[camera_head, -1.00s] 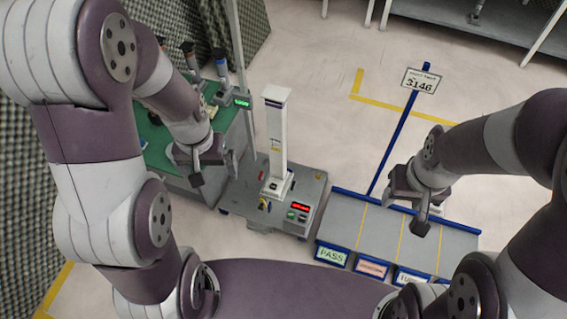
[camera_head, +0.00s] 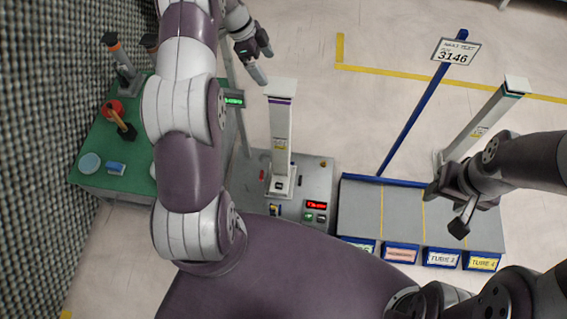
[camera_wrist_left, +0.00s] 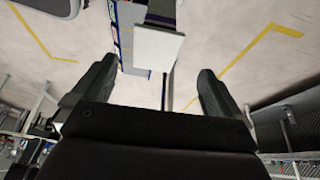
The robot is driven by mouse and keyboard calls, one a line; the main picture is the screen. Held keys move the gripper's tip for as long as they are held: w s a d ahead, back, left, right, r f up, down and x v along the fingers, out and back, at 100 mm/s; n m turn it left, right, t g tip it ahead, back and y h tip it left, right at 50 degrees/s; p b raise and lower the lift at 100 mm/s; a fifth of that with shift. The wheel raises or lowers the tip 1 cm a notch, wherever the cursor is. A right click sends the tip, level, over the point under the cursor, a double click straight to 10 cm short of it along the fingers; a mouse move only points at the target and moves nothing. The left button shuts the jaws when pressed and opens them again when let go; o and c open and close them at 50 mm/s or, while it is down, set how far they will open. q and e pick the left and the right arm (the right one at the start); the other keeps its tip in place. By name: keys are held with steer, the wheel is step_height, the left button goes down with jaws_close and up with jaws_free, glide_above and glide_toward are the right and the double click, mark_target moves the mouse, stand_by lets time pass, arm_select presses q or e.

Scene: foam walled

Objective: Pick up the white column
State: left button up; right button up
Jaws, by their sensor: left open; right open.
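A white column (camera_head: 281,140) with a square cap and a dark purple band stands upright on a grey metal station (camera_head: 318,178). In the left wrist view the column's white cap (camera_wrist_left: 158,48) shows ahead, between the finger directions. My left gripper (camera_head: 262,66) is open and empty, just up and left of the cap in the head view; I see no contact. A second white column (camera_head: 487,118) with a teal band stands tilted in the picture at the right, its lower part hidden by my right arm. My right gripper (camera_head: 447,208) is open and empty over the grey rack.
A grey rack (camera_head: 372,208) with blue edges and labelled lanes stands right of the station. A blue pole with a sign (camera_head: 455,52) rises behind it. Floor behind is clear.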

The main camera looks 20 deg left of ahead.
mark_target(275, 84)
arm_select(q)
steer(key=x, duration=0.7)
steer(key=shift+a, duration=0.2)
steer(key=x, duration=0.6)
steer(key=shift+s+d, duration=0.1)
steer(key=shift+s, duration=0.2)
steer(key=shift+r, duration=0.1)
steer(key=c, duration=1.8)
steer(key=shift+r, duration=0.15)
jaws_close()
